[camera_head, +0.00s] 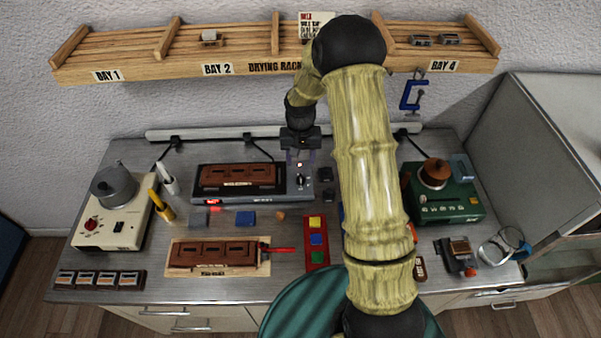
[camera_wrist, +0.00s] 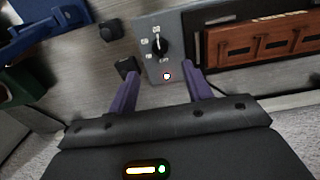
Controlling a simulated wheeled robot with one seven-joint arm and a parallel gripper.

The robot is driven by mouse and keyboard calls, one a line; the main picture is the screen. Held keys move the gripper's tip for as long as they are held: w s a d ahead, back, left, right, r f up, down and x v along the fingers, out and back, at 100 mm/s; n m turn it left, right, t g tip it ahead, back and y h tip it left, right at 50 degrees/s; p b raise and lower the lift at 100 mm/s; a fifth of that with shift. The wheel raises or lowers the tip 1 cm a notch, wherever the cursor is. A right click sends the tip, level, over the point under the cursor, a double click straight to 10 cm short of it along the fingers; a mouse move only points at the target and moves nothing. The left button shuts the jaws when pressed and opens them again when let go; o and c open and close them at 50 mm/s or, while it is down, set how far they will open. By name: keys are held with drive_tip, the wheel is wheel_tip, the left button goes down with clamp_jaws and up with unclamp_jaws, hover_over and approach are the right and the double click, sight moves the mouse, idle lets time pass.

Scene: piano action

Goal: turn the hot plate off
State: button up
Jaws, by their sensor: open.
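A grey flat unit (camera_head: 282,190) with a brown slotted block (camera_head: 238,176) on it stands at the back of the bench; I take it as the hot plate, though its label is unreadable. Its right-end panel has a black knob (camera_head: 300,180) and a lit lamp. My gripper (camera_head: 300,157), with purple fingers, is open and empty above the panel. In the wrist view my gripper (camera_wrist: 161,84) has its fingers apart, framing the lamp, short of the knob.
A cream device (camera_head: 115,222) with a grey pot stands at left, and a green device (camera_head: 442,194) with a copper-coloured pot at right. Small black blocks (camera_head: 327,175) sit right beside the panel. The drying rack (camera_head: 250,64) hangs on the wall above.

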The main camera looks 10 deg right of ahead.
sight(301, 177)
wheel_tip(301, 177, down, 9)
drive_tip(key=shift+f+p, duration=0.1)
drive_tip(key=shift+p, duration=1.1)
drive_tip(key=shift+c, duration=0.2)
drive_tip(key=c, duration=0.9)
